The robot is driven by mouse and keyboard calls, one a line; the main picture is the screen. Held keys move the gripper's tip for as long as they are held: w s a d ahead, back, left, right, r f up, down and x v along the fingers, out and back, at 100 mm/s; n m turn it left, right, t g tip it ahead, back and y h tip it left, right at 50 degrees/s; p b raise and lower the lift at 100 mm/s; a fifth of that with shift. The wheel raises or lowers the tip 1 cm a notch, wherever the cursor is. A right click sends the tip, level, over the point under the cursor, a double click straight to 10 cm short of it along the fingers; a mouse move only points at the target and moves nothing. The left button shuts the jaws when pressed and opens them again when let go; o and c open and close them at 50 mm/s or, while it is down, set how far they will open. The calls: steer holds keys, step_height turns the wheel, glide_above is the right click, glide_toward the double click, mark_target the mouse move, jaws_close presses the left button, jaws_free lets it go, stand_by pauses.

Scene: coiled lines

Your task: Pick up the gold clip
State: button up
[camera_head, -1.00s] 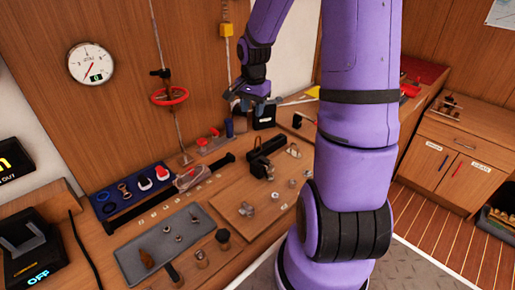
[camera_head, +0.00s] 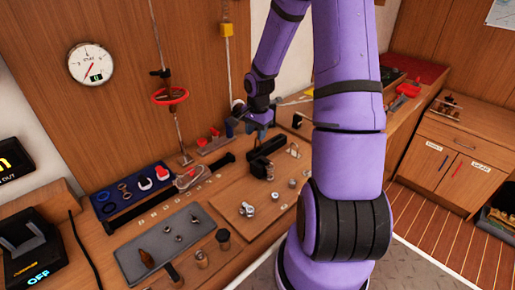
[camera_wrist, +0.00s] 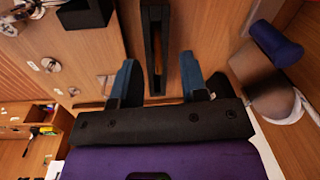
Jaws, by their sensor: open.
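I cannot pick out a gold clip with certainty in either view. My gripper (camera_head: 251,121) is low over the back of the bench in the head view. In the wrist view my gripper (camera_wrist: 159,68) has its two blue fingers spread wide apart, with nothing held between them. A long black slotted bar (camera_wrist: 155,50) lies beyond and between the fingers. A small brownish ring in the dark blue tray (camera_head: 108,226) shows in the head view, but it is too small to identify.
A grey mat (camera_head: 130,262) with small parts and a wooden board (camera_head: 215,195) with metal fittings lie on the bench. A red valve wheel (camera_head: 170,96) hangs at the wall.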

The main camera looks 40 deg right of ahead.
steer(key=shift+f, duration=1.9)
steer(key=shift+c, duration=0.2)
jaws_close()
steer(key=shift+r, duration=0.1)
